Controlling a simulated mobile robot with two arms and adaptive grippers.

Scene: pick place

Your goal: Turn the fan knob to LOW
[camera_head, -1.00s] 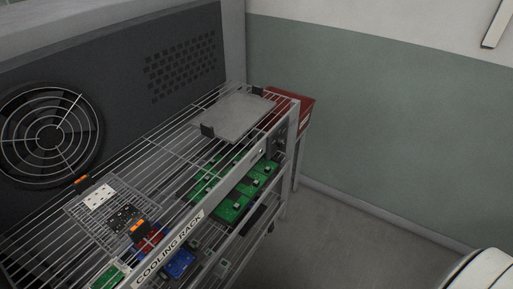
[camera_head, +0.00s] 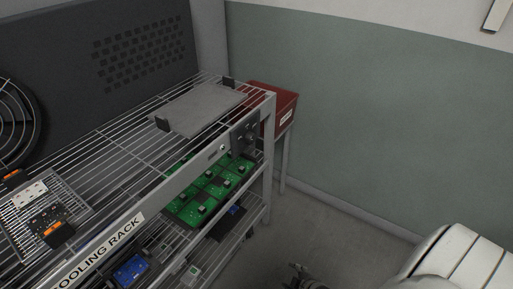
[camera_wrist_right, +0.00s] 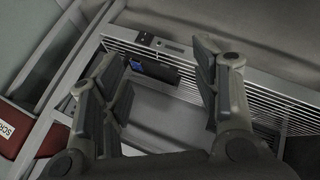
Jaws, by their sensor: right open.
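The fan's dark control panel (camera_head: 246,133) is mounted at the right end of the cooling rack's front rail in the head view. Small round shapes show on it, but the knob's setting is too small to read. The fan (camera_head: 14,125) is cut off at the left edge. My right gripper (camera_head: 303,277) is at the bottom edge of the head view, in front of and below the panel, apart from the rack. In the right wrist view my right gripper (camera_wrist_right: 160,68) has its fingers wide apart with nothing held between them. My left gripper is not in view.
The wire cooling rack (camera_head: 123,169) holds a grey tray (camera_head: 200,108), green circuit boards (camera_head: 205,190) and small parts. A red bin (camera_head: 272,100) stands beyond the rack's right end; it also shows in the wrist view (camera_wrist_right: 12,128). Open floor lies right of the rack.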

